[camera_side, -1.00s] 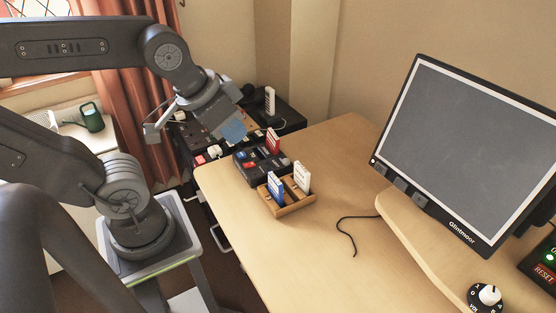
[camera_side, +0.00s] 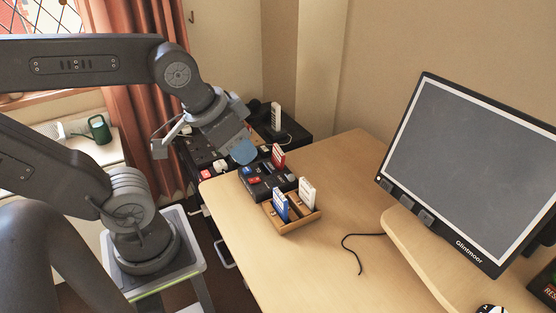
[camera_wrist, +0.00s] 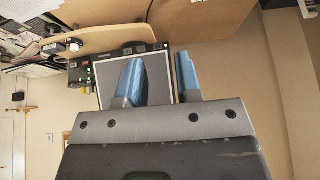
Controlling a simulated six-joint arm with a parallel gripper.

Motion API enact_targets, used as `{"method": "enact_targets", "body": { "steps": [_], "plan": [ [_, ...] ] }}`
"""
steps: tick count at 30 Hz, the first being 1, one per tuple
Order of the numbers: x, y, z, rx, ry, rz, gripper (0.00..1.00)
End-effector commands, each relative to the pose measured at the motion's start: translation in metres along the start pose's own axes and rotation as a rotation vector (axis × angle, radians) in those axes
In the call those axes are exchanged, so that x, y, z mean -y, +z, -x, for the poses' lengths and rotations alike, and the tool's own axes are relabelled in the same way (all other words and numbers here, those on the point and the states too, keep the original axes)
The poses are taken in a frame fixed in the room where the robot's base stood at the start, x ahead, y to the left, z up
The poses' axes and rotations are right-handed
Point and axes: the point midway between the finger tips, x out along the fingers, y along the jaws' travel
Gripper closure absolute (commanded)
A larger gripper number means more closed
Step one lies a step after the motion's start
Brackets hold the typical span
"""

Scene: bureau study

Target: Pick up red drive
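The red drive (camera_side: 278,157) stands upright in the black dock (camera_side: 262,184) at the desk's far left corner, in the side view. My gripper (camera_side: 243,151) is just left of the red drive in that picture, apart from it, with a blue fingertip showing. In the wrist view my gripper (camera_wrist: 158,80) has its two blue fingers spread apart with nothing between them. The red drive is not visible in the wrist view.
A wooden tray (camera_side: 292,226) in front of the dock holds a blue drive (camera_side: 280,206) and a white drive (camera_side: 307,193). A monitor (camera_side: 470,170) stands at right. A black cable (camera_side: 352,250) lies on the desk (camera_side: 270,262). The desk front is clear.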

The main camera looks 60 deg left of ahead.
Motion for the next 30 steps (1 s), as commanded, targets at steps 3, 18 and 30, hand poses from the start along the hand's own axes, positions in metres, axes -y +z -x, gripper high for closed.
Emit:
{"method": "enact_targets", "body": {
  "steps": [3,18,30],
  "plan": [
    [0.000,0.000,0.000,0.000,0.000,0.000,0.57],
    [0.021,-0.037,-0.015,0.051,-0.075,0.184,0.54],
    [0.118,-0.131,-0.113,0.124,-0.344,0.778,0.54]
  ]
}}
